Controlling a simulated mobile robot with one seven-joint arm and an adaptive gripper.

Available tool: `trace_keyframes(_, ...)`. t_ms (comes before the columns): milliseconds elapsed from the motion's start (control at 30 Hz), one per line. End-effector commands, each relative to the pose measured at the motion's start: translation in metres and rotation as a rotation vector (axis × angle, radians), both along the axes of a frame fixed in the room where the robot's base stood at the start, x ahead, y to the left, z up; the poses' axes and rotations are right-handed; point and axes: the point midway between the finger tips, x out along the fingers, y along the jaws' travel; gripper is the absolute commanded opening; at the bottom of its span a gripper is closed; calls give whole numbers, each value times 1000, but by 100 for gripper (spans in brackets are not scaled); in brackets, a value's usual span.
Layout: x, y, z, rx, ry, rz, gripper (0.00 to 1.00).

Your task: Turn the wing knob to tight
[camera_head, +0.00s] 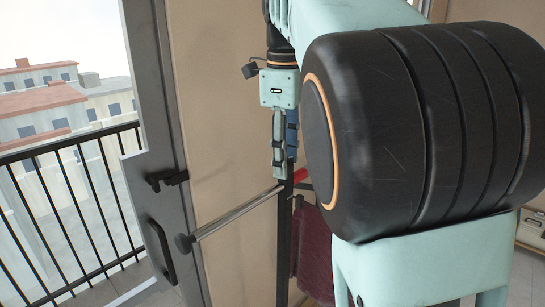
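My gripper (283,170) hangs pointing down left of the middle of the picture, in front of the beige wall. Its fingers look close together from this side, and I cannot tell whether there is a gap or something between them. A small red part (299,175) shows just right of and below the fingertips, beside a dark upright post (284,245). It may be the wing knob, but its shape is too small and too covered to tell. I cannot tell whether the fingers touch it. My large black arm joint hides what lies to the right.
A silver rod (236,213) with a dark round end (184,243) sticks out leftward from the post. A dark red cloth (315,250) hangs below, partly hidden. A grey door (160,130) with black handles stands at left, with a balcony railing (70,200) beyond.

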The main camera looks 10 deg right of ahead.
Motion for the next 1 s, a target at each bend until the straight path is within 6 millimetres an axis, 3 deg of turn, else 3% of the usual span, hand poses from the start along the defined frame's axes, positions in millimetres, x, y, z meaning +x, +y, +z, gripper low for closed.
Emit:
trace_keyframes(133,0,0,0,0,0,0,38)
trace_keyframes(500,0,0,0,0,0,0,0)
trace_keyframes(1000,0,-1,2,1,2,137,0)
